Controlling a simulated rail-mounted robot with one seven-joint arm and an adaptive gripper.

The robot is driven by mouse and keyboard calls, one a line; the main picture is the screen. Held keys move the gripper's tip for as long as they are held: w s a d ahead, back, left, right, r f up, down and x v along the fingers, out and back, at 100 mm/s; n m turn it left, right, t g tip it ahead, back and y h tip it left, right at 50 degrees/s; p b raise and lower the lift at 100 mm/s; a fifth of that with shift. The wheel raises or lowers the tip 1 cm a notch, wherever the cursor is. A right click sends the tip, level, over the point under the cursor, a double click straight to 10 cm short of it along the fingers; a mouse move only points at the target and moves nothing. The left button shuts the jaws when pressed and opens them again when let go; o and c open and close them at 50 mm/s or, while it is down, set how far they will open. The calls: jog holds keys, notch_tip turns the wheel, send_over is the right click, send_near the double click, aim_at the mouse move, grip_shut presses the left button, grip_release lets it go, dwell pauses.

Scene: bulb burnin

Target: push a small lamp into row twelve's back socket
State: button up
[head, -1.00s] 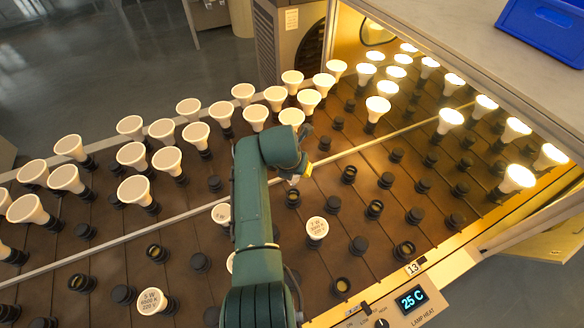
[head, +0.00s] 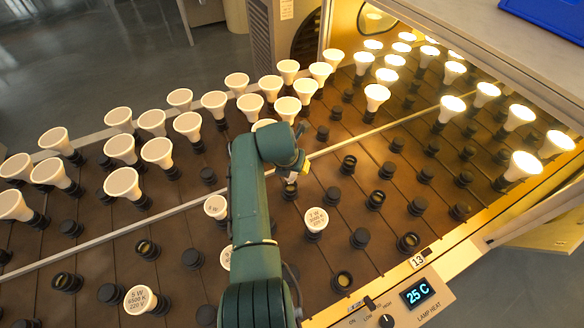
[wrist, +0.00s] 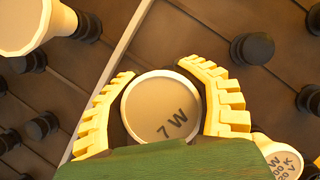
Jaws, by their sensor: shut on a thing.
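My gripper (head: 291,178) is low over the middle of the socket bed in the head view. In the wrist view my gripper (wrist: 158,85) has its yellow ribbed fingers closed around a small round lamp (wrist: 160,108) marked 7 W, face towards the camera. The lamp's base and whatever lies under it are hidden. In the head view the arm hides most of the held lamp. Other open sockets (head: 348,165) stand to the right. Row twelve's back socket cannot be told for certain; only a 13 label (head: 418,260) is readable.
Tall cone lamps (head: 122,184) stand left and behind; one is close by in the wrist view (wrist: 25,22). Lit lamps (head: 525,163) fill the right side. A seated 7 W lamp (head: 316,219) stands near my gripper. A thin rail (head: 400,121) crosses the bed. Capped sockets (head: 360,238) stand between.

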jog(key=shift+f, duration=0.15)
jog(key=shift+f+b, duration=1.5)
jog(key=shift+f, duration=0.4)
jog(key=o, duration=1.4)
jog(key=shift+r, duration=0.1)
jog(key=shift+c, duration=0.2)
jog(key=shift+r, duration=0.1)
jog(key=v, duration=1.1)
jog(key=shift+s+r, duration=0.2)
jog(key=shift+r, duration=0.15)
jog(key=shift+a, duration=0.1)
